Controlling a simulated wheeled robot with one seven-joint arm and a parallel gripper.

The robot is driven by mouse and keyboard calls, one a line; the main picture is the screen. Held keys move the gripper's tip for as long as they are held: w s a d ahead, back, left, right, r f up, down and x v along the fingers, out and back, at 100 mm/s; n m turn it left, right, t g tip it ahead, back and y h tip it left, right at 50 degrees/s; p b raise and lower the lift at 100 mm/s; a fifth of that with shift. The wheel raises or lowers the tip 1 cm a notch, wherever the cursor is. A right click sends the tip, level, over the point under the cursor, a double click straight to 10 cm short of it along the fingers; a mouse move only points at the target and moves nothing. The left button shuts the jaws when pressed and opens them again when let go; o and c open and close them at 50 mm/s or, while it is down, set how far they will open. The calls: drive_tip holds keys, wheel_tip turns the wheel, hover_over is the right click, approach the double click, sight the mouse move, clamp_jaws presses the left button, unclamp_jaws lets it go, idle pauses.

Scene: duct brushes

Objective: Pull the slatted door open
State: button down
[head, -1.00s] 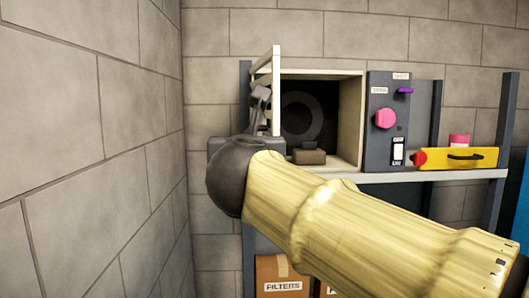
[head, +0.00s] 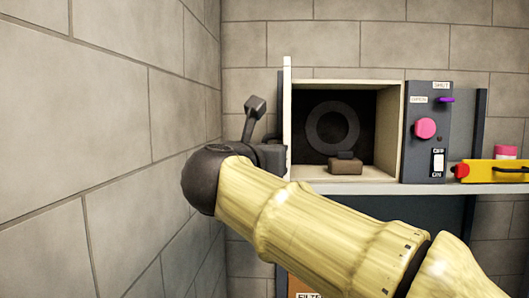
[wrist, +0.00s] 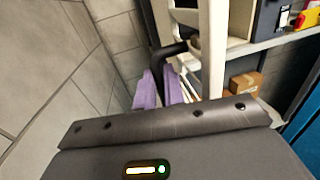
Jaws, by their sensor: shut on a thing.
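The slatted door (head: 287,118) stands swung open at the left side of the pale box (head: 394,135), and I see it nearly edge-on. In the wrist view the door (wrist: 212,50) shows as a pale upright frame with a black bar handle (wrist: 170,52). My gripper (wrist: 161,84) has purple fingers, shut on that handle. In the head view my dark wrist and arm are left of and below the door, and the fingertips are hidden.
Inside the box are a dark ring (head: 332,128) and a brown block (head: 345,164). A grey control panel (head: 426,135) stands to the right, with a yellow case (head: 492,171) on the shelf. A block wall (head: 120,130) is close on the left.

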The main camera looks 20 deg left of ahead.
drive_tip(key=c, duration=1.7)
unclamp_jaws()
drive_tip(key=shift+a+f, duration=0.2)
drive_tip(key=shift+f, duration=0.4)
drive_tip(key=shift+o, duration=1)
drive_tip(key=shift+a+r, duration=0.15)
drive_tip(key=shift+a, duration=0.05)
drive_tip(key=s+d+b, duration=0.2)
drive_tip(key=s+b, duration=0.6)
drive_tip(key=s, duration=0.9)
drive_tip(key=shift+s, duration=0.15)
